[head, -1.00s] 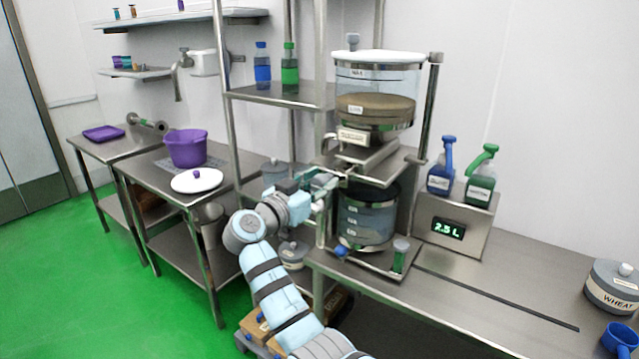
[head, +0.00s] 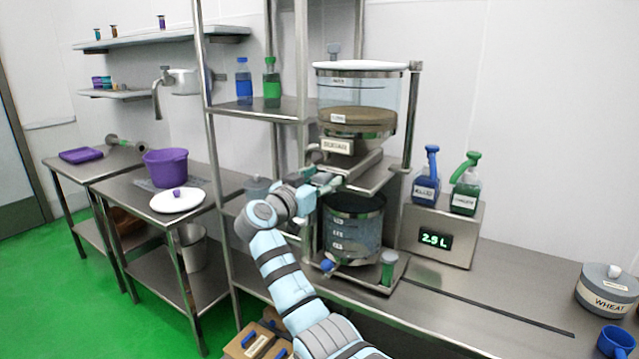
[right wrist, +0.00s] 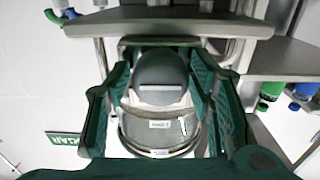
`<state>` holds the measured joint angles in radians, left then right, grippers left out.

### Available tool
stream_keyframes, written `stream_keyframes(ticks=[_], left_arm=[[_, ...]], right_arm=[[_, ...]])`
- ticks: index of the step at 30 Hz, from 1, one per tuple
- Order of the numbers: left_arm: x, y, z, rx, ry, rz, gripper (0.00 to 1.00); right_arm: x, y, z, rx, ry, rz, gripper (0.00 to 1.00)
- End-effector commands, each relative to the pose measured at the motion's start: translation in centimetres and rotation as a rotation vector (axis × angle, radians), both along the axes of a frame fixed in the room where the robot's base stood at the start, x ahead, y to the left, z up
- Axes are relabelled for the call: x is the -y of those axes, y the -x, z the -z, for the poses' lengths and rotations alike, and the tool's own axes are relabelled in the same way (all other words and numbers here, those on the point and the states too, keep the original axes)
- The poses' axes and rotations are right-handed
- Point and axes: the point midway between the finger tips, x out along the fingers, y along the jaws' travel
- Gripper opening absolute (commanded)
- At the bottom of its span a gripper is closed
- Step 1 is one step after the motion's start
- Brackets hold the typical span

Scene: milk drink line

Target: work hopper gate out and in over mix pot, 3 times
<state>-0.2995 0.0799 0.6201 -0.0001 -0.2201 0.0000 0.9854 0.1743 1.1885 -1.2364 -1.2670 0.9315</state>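The hopper (head: 355,95) is a clear drum with brown-grey contents, on a steel stand. The gate (head: 357,170) is a flat steel slide under it. The mix pot (head: 352,228) stands right below, clear with a dark upper part. My right gripper (head: 325,183) is at the gate's left, outer end. My left gripper is out of view.
A scale box (head: 436,240) reads about 2.9 L. A blue bottle (head: 426,180) and a green bottle (head: 467,187) stand on it. A steel shelf post (head: 302,130) is close to my right arm. The bench at right is mostly clear up to the wheat canister (head: 607,290).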

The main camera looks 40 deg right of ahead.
Motion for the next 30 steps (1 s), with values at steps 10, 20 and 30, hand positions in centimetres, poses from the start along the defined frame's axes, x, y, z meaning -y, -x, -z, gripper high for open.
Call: stream_keyframes(ticks=[10,20,30], left_arm=[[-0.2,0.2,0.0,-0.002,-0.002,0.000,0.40],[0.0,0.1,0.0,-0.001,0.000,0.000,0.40],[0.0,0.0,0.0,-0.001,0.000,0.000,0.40]], right_arm=[[-0.4,0.0,0.1,0.000,-0.001,-0.001,0.54],[-8.0,2.2,0.2,-0.001,-0.004,-0.004,0.54],[-11.5,3.4,0.2,-0.002,-0.002,0.001,0.54]])
